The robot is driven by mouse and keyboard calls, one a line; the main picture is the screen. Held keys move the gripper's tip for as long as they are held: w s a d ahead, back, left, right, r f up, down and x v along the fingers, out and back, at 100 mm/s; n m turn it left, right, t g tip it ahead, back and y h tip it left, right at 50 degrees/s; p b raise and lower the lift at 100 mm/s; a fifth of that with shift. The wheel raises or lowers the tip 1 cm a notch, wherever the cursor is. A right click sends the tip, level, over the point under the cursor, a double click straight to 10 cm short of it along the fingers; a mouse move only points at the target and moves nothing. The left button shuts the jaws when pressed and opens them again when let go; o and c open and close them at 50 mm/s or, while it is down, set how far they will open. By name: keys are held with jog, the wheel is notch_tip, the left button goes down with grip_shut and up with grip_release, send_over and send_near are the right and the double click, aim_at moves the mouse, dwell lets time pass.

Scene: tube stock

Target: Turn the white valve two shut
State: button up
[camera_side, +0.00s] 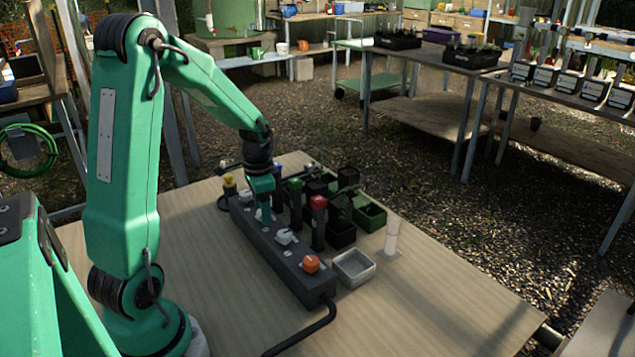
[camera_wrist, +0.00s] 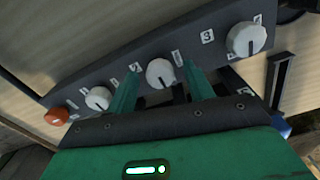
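The white valve two (camera_wrist: 160,73) is a round white knob on a dark grey manifold bar (camera_wrist: 95,75), near the middle of the wrist view. A dark line marks its face. In the side view my gripper (camera_side: 265,212) is over this knob and hides most of it. In the wrist view my gripper (camera_wrist: 162,76) is open, with one green finger on each side of the knob. Gaps show between fingers and knob, and I cannot tell whether either touches it.
Other white knobs (camera_side: 285,237) (camera_wrist: 245,38) and an orange knob (camera_side: 312,264) (camera_wrist: 55,117) sit along the bar. A red-topped post (camera_side: 318,220), dark pots (camera_side: 341,232), a grey tray (camera_side: 354,268) and a clear cup (camera_side: 392,238) stand right of it.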

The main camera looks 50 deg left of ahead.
jog(key=shift+r, duration=3.9)
jog(key=shift+r, duration=0.1)
jog(key=shift+s+d+r, duration=0.1)
jog(key=shift+d+r, duration=0.25)
jog(key=shift+d, duration=0.2)
jog(key=s+d+r+n+t, duration=0.1)
jog(key=s+d+r, duration=0.3)
jog(key=d, duration=0.5)
jog(key=s+d+r+n+t, duration=0.1)
jog(key=s+d+r+t, duration=0.2)
jog(key=d, duration=0.6)
jog(key=shift+s+r+t, duration=0.35)
jog(key=shift+s+t, duration=0.45)
jog(key=shift+s, duration=0.6)
jog(key=shift+a, duration=0.1)
